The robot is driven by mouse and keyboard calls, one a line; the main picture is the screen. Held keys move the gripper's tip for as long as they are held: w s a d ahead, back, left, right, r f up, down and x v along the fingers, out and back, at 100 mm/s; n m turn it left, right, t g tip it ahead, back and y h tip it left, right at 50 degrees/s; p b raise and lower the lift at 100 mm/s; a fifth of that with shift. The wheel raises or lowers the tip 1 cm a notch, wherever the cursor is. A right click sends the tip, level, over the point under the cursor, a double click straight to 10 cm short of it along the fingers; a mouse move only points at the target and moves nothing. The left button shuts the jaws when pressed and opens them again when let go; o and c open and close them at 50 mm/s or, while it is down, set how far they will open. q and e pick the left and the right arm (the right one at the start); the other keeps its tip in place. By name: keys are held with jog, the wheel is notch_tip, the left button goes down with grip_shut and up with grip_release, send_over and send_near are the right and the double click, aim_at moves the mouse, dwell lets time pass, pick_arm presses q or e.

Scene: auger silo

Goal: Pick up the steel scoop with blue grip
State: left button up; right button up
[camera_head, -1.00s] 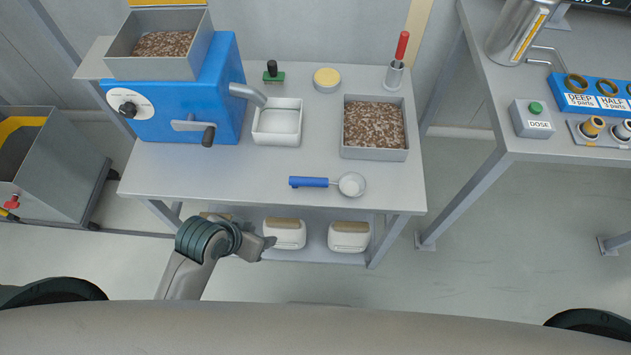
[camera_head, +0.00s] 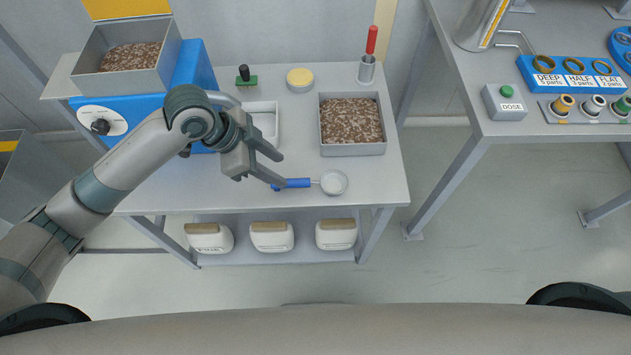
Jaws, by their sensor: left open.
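The steel scoop with blue grip (camera_head: 333,182) lies on the grey table (camera_head: 372,178), its round steel bowl to the right and its blue handle (camera_head: 297,183) to the left. My left gripper (camera_head: 281,171) is open above the table at the handle's left end. Its fingers point right and down toward the handle, and one fingertip overlaps the handle's end in the picture. I cannot tell whether they touch. Nothing shows between the fingers. My right gripper is not in view.
A grey tray of brown granules (camera_head: 352,150) stands behind the scoop. A white tray (camera_head: 265,122) and the blue machine (camera_head: 190,65) are partly hidden by my left arm. A red-handled tool (camera_head: 370,45) stands in a cup at the back. The front right tabletop is clear.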

pick_arm(q)
jog(key=w+a+r+m+g+y, duration=0.1)
jog(key=w+a+r, duration=0.2)
jog(key=a+r, duration=0.1)
jog(key=shift+a, duration=0.25)
jog(key=shift+f, duration=0.1)
jog(key=p, duration=0.3)
send_over(290, 181)
jog(key=a, duration=0.3)
jog(key=f, duration=1)
jog(key=shift+d+f, duration=0.15)
jog(key=shift+d, duration=0.05)
jog(key=shift+d+f, duration=0.15)
jog(key=shift+f, duration=0.35)
jog(key=shift+d+f+p, duration=0.3)
jog(key=shift+f+p, duration=0.1)
jog(key=shift+p, duration=0.25)
jog(key=p+x, duration=0.1)
jog(key=x, duration=0.2)
jog(key=shift+d+f, duration=0.2)
jog(key=shift+f, duration=0.35)
